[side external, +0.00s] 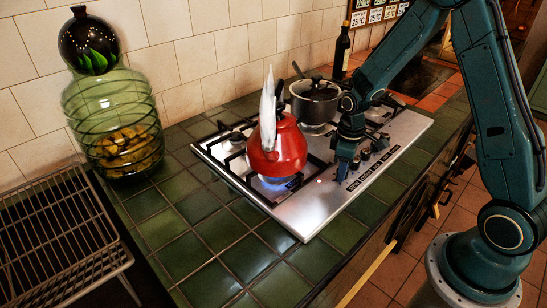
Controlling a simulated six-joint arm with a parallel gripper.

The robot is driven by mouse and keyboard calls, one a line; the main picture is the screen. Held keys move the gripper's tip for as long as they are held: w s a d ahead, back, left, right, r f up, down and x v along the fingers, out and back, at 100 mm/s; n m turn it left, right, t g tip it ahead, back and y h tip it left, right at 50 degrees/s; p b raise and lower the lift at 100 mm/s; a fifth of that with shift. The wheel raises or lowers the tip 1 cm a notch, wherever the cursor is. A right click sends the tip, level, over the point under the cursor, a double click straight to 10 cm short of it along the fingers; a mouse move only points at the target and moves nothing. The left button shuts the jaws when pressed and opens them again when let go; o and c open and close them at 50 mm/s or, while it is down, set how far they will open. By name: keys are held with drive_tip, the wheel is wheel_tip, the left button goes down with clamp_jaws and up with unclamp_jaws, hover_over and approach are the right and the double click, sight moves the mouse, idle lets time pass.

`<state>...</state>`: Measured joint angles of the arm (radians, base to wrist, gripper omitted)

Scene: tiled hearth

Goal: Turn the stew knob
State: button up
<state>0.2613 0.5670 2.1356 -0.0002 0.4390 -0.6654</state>
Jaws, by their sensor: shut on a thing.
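The steel gas hob (300,221) has a row of dark knobs (378,146) along its right side, with small dark labels beside them too small to read. My gripper (342,173) points down at the near end of this row, shut on a knob that its fingers mostly hide. I cannot tell from the labels whether this is the stew knob. A dark lidded pot (315,102) stands on the far burner. A red kettle (282,152) stands on the near burner over a blue flame (278,183).
A green glass jar (112,118) with yellow contents stands at the left, near a wire rack (58,238). A dark bottle (341,51) stands behind the hob. The green tiled counter (218,232) is clear in front of the hob.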

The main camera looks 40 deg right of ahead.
drive_tip(key=m, duration=1.2)
idle(0.4)
drive_tip(key=o, duration=1)
drive_tip(key=shift+r, duration=0.1)
wheel_tip(320, 180, up, 14)
drive_tip(key=shift+f, duration=0.15)
idle(0.7)
